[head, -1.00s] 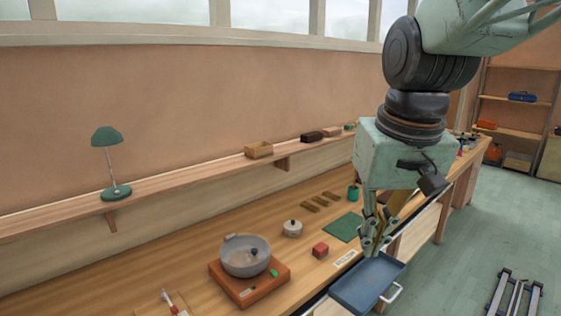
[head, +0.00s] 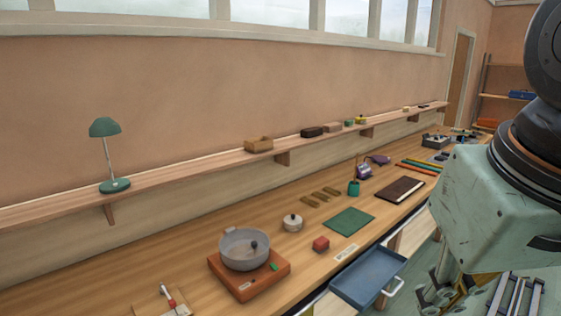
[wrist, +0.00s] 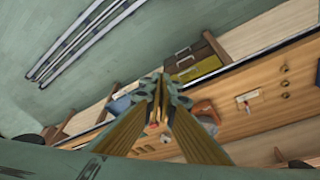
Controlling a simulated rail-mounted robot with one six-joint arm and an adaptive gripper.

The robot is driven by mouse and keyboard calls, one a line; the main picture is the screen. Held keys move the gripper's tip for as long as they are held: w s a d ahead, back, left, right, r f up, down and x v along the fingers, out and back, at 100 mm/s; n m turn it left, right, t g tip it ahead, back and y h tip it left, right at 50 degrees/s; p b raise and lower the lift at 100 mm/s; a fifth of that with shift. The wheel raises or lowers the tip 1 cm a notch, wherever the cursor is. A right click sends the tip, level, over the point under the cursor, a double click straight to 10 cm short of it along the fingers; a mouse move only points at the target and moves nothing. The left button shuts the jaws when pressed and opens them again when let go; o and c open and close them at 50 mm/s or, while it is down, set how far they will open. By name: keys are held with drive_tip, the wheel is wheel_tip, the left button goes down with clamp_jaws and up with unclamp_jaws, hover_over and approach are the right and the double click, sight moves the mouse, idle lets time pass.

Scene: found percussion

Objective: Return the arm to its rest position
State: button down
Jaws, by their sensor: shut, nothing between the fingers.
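My arm is at the right edge of the head view, with my gripper (head: 450,290) low in the lower right corner, over the floor side of the bench and right of the open blue drawer. The gripper is partly cut off by the frame there. In the wrist view, its two long yellowish fingers (wrist: 160,98) run together at the tips, shut and holding nothing. The bench and the floor lie beyond them. The gripper appears clear of the bench objects.
The blue drawer (head: 366,278) is pulled out from the bench (head: 100,268). Floor rails (wrist: 80,40) show in the wrist view.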

drive_tip(key=shift+s+d+f+b, duration=0.1)
drive_tip(key=shift+s+f, duration=0.15)
drive_tip(key=shift+s, duration=0.5)
drive_tip(key=shift+s+d+f+b, duration=0.15)
drive_tip(key=shift+s+f, duration=0.15)
drive_tip(key=shift+s, duration=0.45)
drive_tip(key=shift+s+d+f+b, duration=0.1)
drive_tip(key=shift+s+f, duration=0.15)
drive_tip(key=shift+s, duration=0.5)
